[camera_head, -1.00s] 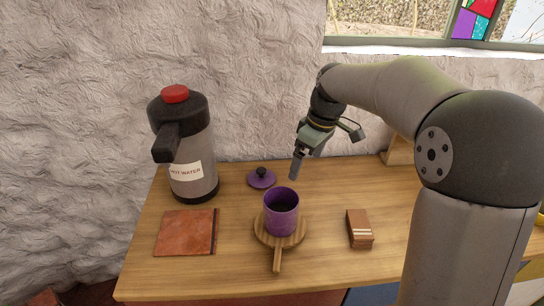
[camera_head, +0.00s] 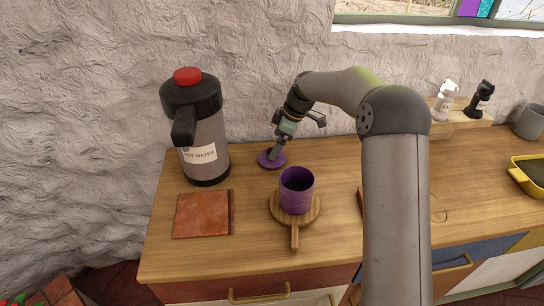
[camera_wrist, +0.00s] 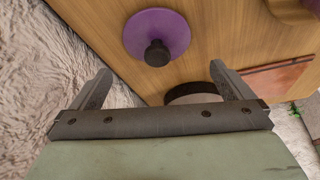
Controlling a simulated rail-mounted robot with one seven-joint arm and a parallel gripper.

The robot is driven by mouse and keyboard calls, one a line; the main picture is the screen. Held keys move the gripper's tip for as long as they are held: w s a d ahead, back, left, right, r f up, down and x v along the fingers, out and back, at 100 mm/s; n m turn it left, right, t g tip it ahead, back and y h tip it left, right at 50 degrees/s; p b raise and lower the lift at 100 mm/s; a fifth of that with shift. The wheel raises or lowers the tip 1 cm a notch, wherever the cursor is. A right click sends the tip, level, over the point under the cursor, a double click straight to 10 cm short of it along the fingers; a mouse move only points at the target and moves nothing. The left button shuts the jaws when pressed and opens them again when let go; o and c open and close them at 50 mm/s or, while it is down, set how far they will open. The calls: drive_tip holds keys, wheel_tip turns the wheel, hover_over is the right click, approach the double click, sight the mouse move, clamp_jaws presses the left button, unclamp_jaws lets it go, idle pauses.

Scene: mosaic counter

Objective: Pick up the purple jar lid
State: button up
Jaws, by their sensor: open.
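The purple jar lid (camera_head: 265,160) lies flat on the wooden counter behind the jar, close to the wall. In the wrist view the lid (camera_wrist: 172,22) shows as a purple disc with a dark round knob, lying ahead of and between the fingers. My gripper (camera_head: 275,155) points down at the lid and partly covers it in the head view. In the wrist view my gripper (camera_wrist: 160,76) is open, with nothing between its fingers. The open purple jar (camera_head: 297,192) stands upright on a round wooden board with a handle (camera_head: 295,232).
A hot water dispenser (camera_head: 208,130) with a red top stands left of the lid. A reddish tile (camera_head: 202,214) lies in front of it. Shakers (camera_head: 480,98), a grey cup (camera_head: 530,122) and a yellow tray (camera_head: 515,172) are at the right. The rough wall is close behind.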

drive_tip(key=shift+p+x, duration=0.75)
drive_tip(key=shift+x, duration=2.25)
drive_tip(key=shift+w+d, duration=0.1)
drive_tip(key=c, duration=0.9)
